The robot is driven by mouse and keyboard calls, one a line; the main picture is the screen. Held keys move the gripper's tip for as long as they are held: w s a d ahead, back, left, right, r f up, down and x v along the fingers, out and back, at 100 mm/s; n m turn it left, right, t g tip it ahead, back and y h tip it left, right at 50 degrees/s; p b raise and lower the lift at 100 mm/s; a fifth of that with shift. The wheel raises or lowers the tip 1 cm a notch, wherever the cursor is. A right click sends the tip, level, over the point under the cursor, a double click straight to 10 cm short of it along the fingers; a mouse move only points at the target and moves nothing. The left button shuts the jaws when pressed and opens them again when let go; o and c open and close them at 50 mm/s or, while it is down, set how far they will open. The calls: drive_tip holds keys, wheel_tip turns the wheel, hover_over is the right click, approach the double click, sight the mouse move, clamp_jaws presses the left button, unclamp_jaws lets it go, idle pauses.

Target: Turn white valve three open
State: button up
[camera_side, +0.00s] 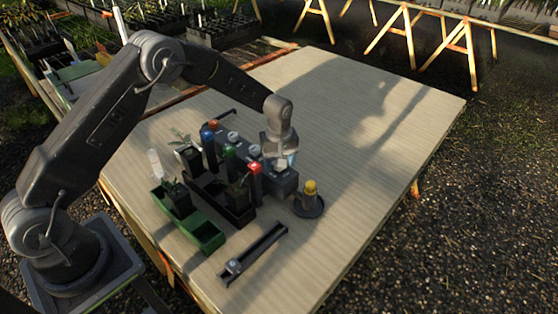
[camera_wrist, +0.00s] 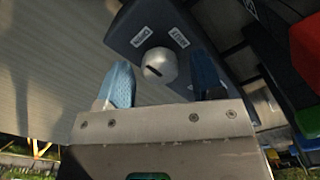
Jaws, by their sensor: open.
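A whitish round valve knob (camera_wrist: 158,62) with a short dark slanting mark sits on a dark block (camera_wrist: 128,28) in the wrist view. Two small white labels flank it, too small to read surely. My gripper (camera_wrist: 161,82) is open, its blue fingertips on either side of the knob's near edge and apart from it. In the side view my gripper (camera_side: 281,160) points down over the near end of the row of dark valve blocks (camera_side: 287,184) and hides the knob there. Two other pale knobs, a farther one (camera_side: 233,136) and a middle one (camera_side: 254,150), show in that row.
Blue (camera_side: 206,133), green (camera_side: 228,152) and red-topped (camera_side: 254,168) posts stand close left of the valves. A yellow-topped piece on a round dark base (camera_side: 309,204) stands to the right. A green tray (camera_side: 207,236) and a dark rail (camera_side: 256,252) lie nearer. The table's right side is clear.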

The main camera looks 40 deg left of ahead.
drive_tip(key=shift+r, duration=0.1)
wheel_tip(320, 180, up, 14)
idle(0.5)
drive_tip(key=s+r+m+t, duration=0.3)
drive_tip(key=s+r+m, duration=0.3)
drive_tip(key=s+r, duration=0.85)
drive_tip(key=s+d+f+m+t, duration=0.1)
drive_tip(key=s+m, duration=0.4)
drive_tip(key=s, duration=1.2)
drive_tip(key=shift+s+t, duration=0.4)
drive_tip(key=shift+t, duration=0.4)
